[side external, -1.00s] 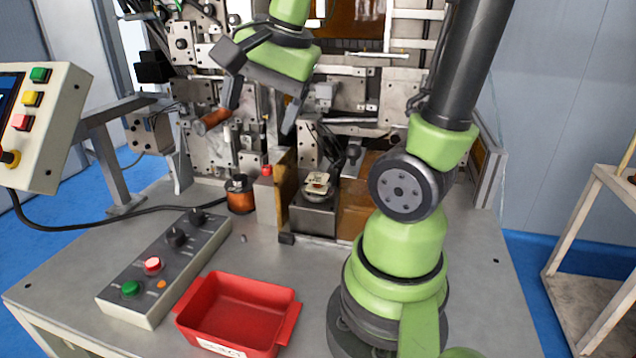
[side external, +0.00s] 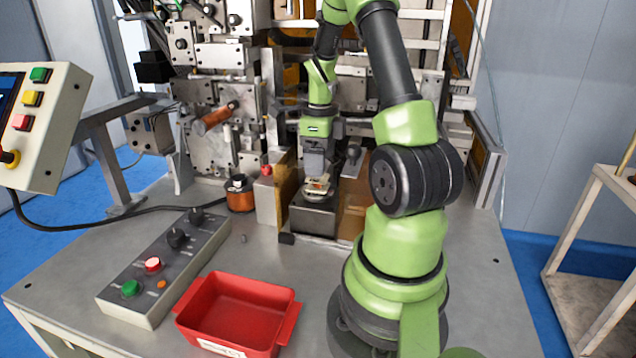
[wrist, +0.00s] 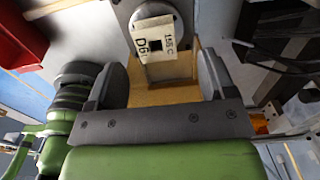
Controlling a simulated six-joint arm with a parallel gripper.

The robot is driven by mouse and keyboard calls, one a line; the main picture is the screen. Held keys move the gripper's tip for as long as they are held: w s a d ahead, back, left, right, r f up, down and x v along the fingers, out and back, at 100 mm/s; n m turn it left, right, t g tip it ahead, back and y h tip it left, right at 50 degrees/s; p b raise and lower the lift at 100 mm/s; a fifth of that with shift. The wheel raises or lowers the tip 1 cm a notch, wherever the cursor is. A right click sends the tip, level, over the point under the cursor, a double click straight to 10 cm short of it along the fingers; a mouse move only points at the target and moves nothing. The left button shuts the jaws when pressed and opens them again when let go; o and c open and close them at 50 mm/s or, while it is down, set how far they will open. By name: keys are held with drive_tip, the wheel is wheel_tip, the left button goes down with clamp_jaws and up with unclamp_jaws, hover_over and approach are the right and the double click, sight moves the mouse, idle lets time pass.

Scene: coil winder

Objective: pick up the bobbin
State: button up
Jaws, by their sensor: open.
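The bobbin (side external: 318,188) is a small cream piece on top of a dark metal block (side external: 315,217) at the middle of the machine. In the wrist view the bobbin (wrist: 152,38) shows a square dark hole and printed marks, with a round grey disc behind it. My gripper (side external: 318,174) points down right over the bobbin. In the wrist view my gripper (wrist: 161,68) is open, one finger to each side, with the bobbin just ahead of the gap. In the side view the fingertips are hard to make out, and I cannot tell whether they touch the bobbin.
Tan plates (side external: 286,185) stand close beside the block. A copper wire spool (side external: 240,200) sits to the left. A red bin (side external: 236,312) and a button box (side external: 165,265) lie in front. The winder's metal plates (side external: 225,100) rise close behind.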

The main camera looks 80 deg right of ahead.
drive_tip(key=f, duration=0.4)
drive_tip(key=shift+s+a+f, duration=0.2)
drive_tip(key=shift+f, duration=0.2)
drive_tip(key=c, duration=1)
drive_tip(key=shift+r, duration=0.1)
wheel_tip(320, 180, up, 10)
drive_tip(key=shift+f, duration=0.1)
